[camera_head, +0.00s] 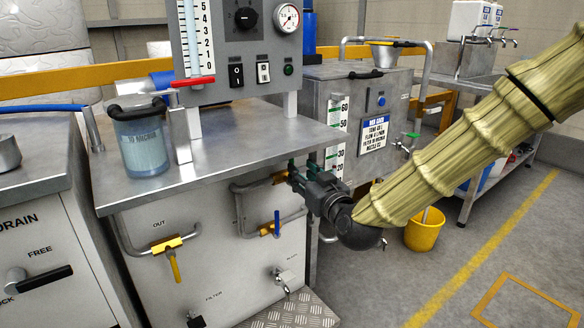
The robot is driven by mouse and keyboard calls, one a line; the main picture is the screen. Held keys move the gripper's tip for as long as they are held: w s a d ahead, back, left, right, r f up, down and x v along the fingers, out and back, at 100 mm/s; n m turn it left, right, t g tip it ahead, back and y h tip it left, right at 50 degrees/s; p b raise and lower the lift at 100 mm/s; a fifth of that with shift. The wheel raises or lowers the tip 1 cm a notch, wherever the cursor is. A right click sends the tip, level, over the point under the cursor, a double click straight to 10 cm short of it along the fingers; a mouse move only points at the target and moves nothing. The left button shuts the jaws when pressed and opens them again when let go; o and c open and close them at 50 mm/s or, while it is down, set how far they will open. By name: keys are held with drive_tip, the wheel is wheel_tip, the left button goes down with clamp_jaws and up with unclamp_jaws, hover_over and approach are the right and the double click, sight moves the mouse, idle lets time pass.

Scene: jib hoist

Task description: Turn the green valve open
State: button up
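A small green valve handle (411,135) sits on a tap at the right side of the grey steel tank (390,93). It is to the right of and above my gripper in the picture, partly close behind my arm. My gripper (302,165) is at the right end of the steel bench, in front of the tank's lower left side. Its dark greenish fingertips point up and left, away from me. They look apart, with nothing seen between them. My gripper is clear of the green handle.
The steel bench (235,150) carries a jug (142,138) and a gauge panel (240,42). Pipes with a yellow valve (170,245) and a blue valve handle (277,222) stick out of its front. A yellow bucket (425,229) stands on the floor. The floor at right is open.

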drive_tip(key=shift+b+x, duration=1.05)
drive_tip(key=shift+x, duration=2.5)
clamp_jaws()
